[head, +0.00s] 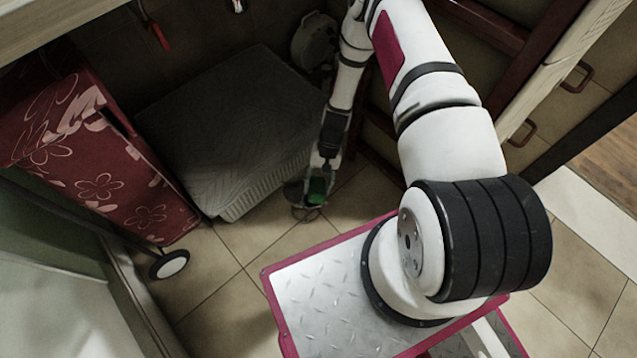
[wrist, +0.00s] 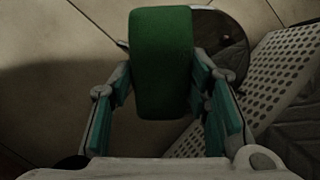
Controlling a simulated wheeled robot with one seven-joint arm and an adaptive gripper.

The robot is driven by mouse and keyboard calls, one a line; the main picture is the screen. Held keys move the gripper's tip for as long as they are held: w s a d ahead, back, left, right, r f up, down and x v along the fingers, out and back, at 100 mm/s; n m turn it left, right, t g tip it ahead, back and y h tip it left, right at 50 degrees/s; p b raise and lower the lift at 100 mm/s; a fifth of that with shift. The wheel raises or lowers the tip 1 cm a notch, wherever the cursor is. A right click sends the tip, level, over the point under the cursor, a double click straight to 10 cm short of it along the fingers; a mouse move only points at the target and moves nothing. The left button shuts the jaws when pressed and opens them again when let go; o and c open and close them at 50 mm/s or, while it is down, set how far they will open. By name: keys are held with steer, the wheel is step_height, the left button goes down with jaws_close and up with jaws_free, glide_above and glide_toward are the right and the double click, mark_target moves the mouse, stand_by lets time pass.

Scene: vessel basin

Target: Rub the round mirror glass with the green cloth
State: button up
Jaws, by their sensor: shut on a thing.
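My gripper (wrist: 160,92) is shut on the green cloth (wrist: 161,50), a thick pad that stands out beyond the fingertips in the wrist view. In the head view the cloth (head: 317,188) is a small green patch low over the floor. A dark round disc with a thin rim, apparently the round mirror glass (wrist: 228,48), lies beyond the cloth in the wrist view, partly covered by it. In the head view a dark round shape (head: 292,192) shows beside the cloth. I cannot tell whether the cloth touches the glass.
A grey-topped box with a perforated pale side (head: 235,125) stands close left of the gripper; its holes (wrist: 275,82) show in the wrist view. A red flowered trolley bag (head: 105,165) stands further left. A round object (head: 314,40) is behind.

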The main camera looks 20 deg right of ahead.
steer(key=shift+s+a+f+b, duration=0.1)
steer(key=shift+a+f+b, duration=0.1)
steer(key=shift+f, duration=0.15)
steer(key=shift+s+a+f+b, duration=0.1)
steer(key=shift+f+b, duration=0.1)
steer(key=shift+f, duration=0.1)
steer(key=shift+w, duration=0.1)
steer(key=shift+w+a+r+b, duration=0.1)
steer(key=shift+w+a+b, duration=0.25)
steer(key=shift+w+a, duration=0.35)
steer(key=shift+w+a+b, duration=0.35)
steer(key=shift+w+a, duration=0.1)
steer(key=shift+w, duration=0.35)
